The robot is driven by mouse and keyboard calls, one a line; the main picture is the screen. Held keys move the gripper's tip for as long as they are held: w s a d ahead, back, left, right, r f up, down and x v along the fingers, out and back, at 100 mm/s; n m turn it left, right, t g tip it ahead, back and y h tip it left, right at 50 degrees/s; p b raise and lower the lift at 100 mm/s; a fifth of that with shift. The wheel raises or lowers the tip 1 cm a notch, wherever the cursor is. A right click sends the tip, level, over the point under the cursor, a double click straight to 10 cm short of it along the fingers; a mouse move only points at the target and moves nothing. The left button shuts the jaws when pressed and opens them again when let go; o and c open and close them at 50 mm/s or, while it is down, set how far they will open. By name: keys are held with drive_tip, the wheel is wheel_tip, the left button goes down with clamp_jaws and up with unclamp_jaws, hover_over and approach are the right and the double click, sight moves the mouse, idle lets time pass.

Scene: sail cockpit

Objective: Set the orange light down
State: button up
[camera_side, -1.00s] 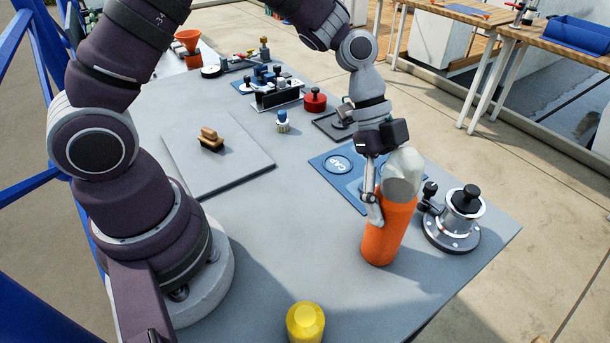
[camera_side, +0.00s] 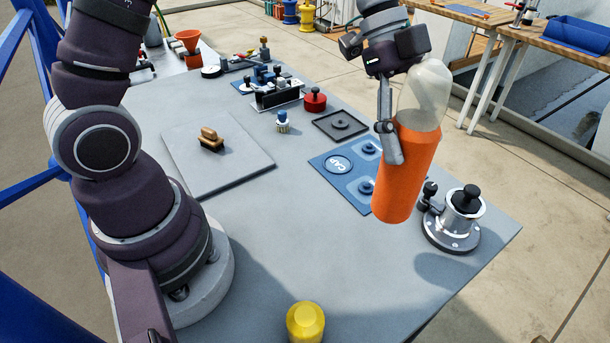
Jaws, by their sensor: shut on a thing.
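The orange light (camera_side: 408,175) is an orange cylinder with a clear, whitish domed top. My gripper (camera_side: 392,145) is shut on it from the left and holds it upright, slightly tilted, in the air. Its underside is clear of the grey table (camera_side: 300,230). In this view it overlaps the right part of the blue mat (camera_side: 330,172) and stands just left of the chrome winch. The finger on the far side is hidden behind the light.
A chrome winch (camera_side: 452,220) with a black knob sits at the table's right edge. A yellow-topped object (camera_side: 305,322) stands at the front. A brush (camera_side: 210,139) lies on a grey board (camera_side: 245,160). The table's front middle is clear.

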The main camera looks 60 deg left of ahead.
drive_tip(key=w+a+f+n+t+y, duration=0.1)
drive_tip(key=w+a+n+t+y, duration=0.15)
drive_tip(key=a+n, duration=0.85)
drive_tip(key=w+a+f+n+t+y, duration=0.1)
drive_tip(key=w+a+n+t+y, duration=0.2)
drive_tip(key=a, duration=1.4)
wheel_tip(320, 180, down, 7)
drive_tip(key=s+n, duration=0.1)
drive_tip(key=shift+s+f+t, duration=0.15)
drive_tip(key=shift+s+t, duration=0.05)
drive_tip(key=shift+t, duration=0.15)
drive_tip(key=shift+f, duration=0.1)
drive_tip(key=o, duration=1.2)
